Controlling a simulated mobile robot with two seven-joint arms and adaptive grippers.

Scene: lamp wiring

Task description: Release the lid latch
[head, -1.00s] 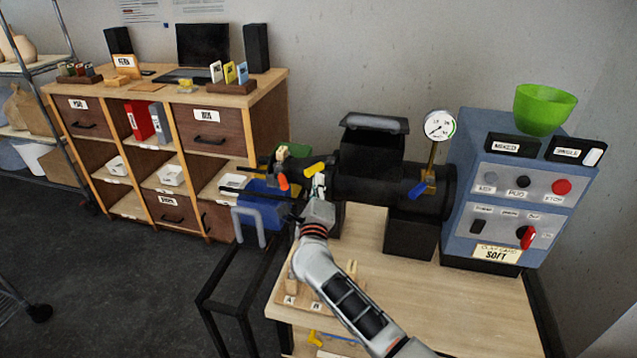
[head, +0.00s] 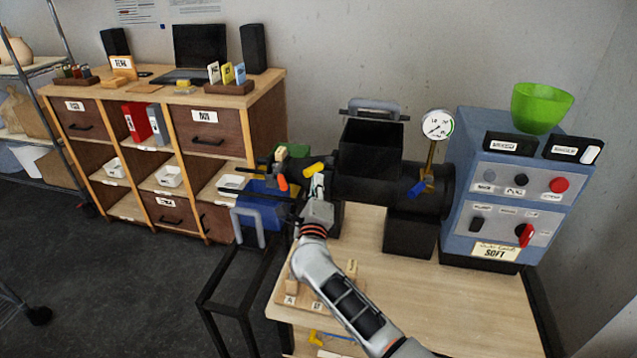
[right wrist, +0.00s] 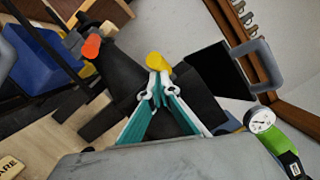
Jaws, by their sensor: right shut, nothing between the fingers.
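The lid latch shows as a short lever with a yellow end (head: 314,168), on the left end of the black machine barrel (head: 365,188). The yellow end also shows in the right wrist view (right wrist: 155,62). My right gripper (head: 318,187) is shut and empty, its fingertips right at the yellow end; I cannot tell whether they touch it. In the right wrist view its fingertips (right wrist: 157,90) meet just below the yellow end. My left gripper is not in view.
An orange-tipped lever (head: 281,183) and a blue-handled lever (head: 417,187) sit either side. A pressure gauge (head: 437,125) rises from the barrel. The blue control box (head: 515,200) stands at right, with a green bowl (head: 541,105) on top. The table front (head: 450,300) is mostly clear.

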